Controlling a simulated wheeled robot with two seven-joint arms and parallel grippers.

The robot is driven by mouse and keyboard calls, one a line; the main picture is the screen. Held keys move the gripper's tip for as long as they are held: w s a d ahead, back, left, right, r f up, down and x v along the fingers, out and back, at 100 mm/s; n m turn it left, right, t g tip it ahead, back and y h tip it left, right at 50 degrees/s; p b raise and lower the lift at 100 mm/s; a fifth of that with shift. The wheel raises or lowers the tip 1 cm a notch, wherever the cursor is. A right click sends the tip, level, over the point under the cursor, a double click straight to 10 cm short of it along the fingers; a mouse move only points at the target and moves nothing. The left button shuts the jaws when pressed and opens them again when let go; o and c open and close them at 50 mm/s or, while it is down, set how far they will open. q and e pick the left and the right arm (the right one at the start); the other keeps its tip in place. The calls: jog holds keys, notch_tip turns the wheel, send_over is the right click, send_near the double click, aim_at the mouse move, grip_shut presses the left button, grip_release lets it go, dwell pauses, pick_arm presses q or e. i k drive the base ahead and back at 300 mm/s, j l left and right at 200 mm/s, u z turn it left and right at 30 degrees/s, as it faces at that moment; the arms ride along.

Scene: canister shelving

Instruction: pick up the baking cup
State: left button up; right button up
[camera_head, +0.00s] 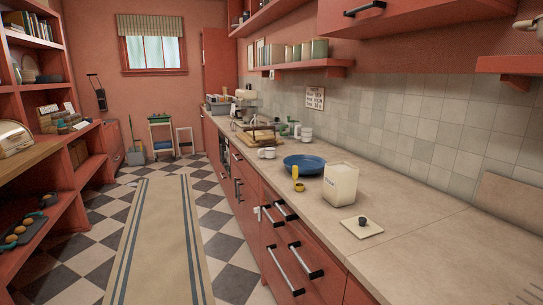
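No object is clearly recognisable as the baking cup at this size. A small yellow cup-like thing (299,187) sits on the counter at the near side of the blue bowl, with a taller yellow piece (295,173) just behind it. A white cup (267,153) stands farther back on the counter, and another white cup (306,134) is near the tiled wall. A cream canister (340,186) stands open-topped or lidless to the right of the yellow thing. Its apparent square lid (362,228) with a dark knob lies in front. Neither gripper is in view.
The blue bowl (305,164) is behind the canister. A wooden board or rack (260,136) and appliances crowd the far counter. The near right counter (440,240) is mostly clear. A wall shelf (310,69) holds canisters. A striped runner (160,240) covers the aisle.

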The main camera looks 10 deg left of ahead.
aim_at(269, 151)
jog(key=i+j, duration=0.4)
jog(key=i+j+z, duration=0.1)
jog(key=i+j, duration=0.65)
jog(key=j, duration=0.2)
jog(key=i+j+z, duration=0.1)
jog(key=i+j, duration=0.65)
jog(key=j, duration=0.25)
jog(key=i+j, duration=0.35)
jog(key=j, duration=0.15)
jog(key=l+z, duration=0.05)
